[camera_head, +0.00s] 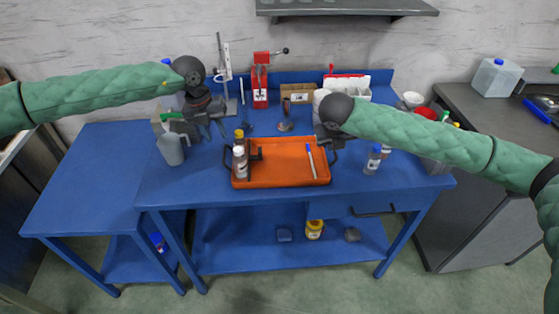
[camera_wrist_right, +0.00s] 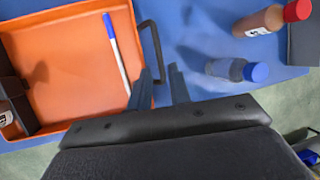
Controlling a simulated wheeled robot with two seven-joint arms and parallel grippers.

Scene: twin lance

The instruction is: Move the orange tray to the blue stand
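The orange tray (camera_head: 280,178) lies flat on the blue workbench, with a dark handle at each end. It holds a white bottle (camera_head: 240,162), a dark item and a blue-capped pen (camera_head: 310,160). My left gripper (camera_head: 206,132) is open and empty, above and left of the tray's left handle. My right gripper (camera_head: 333,143) is at the tray's right end. In the right wrist view its fingers (camera_wrist_right: 163,84) are apart, with the right handle (camera_wrist_right: 157,50) near them; contact cannot be told. A lower blue table, seemingly the blue stand (camera_head: 90,180), is at the left.
A grey jug (camera_head: 171,149) stands between tray and stand, below my left gripper. A blue-capped bottle (camera_head: 373,159) stands right of the tray; it also shows in the right wrist view (camera_wrist_right: 235,69). Tools and a red press (camera_head: 260,80) line the back. The stand's top looks clear.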

